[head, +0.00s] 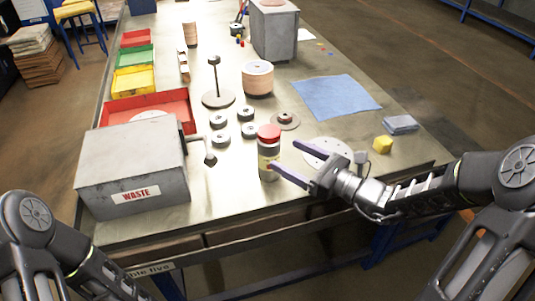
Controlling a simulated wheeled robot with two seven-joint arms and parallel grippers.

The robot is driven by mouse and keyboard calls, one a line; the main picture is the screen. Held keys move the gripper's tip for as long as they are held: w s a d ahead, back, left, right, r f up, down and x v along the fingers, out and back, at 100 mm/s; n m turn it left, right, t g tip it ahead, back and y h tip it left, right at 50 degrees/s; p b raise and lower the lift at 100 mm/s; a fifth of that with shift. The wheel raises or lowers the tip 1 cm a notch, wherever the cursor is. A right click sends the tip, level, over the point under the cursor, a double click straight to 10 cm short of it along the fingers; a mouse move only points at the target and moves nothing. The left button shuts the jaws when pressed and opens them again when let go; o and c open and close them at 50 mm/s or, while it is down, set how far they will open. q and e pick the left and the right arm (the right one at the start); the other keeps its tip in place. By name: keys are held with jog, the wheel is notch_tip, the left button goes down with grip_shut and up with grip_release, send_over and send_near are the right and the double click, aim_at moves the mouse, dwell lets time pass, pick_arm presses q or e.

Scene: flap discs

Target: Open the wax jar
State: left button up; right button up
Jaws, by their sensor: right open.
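The wax jar appears to be the upright jar with a dark upper part and pale label (268,160), near the front middle of the table. Its red lid (269,132) sits on top. My right gripper (284,155) comes in from the right, with its jaws open and pointing toward the jar. The nearer finger's tip overlaps the jar's label in the picture; I cannot tell whether it touches. The farther fingertip is to the right of the jar, and nothing is held. My left gripper is not in view; only my left arm shows at the lower left.
A grey WASTE box (135,165) with a crank stands left. Several small dark discs (221,139) lie just behind the jar. A pale round plate (325,147) lies behind my right gripper. A blue cloth (337,96), a yellow block (382,144) and a grey pad (400,124) lie right.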

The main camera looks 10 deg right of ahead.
aim_at(268, 146)
jog(key=shift+x, duration=0.95)
jog(key=p+x, duration=0.1)
jog(key=x, duration=0.4)
jog(key=shift+a+r, duration=0.1)
jog(key=shift+a, duration=0.15)
jog(key=shift+s, duration=0.1)
jog(key=shift+c, duration=0.3)
grip_shut()
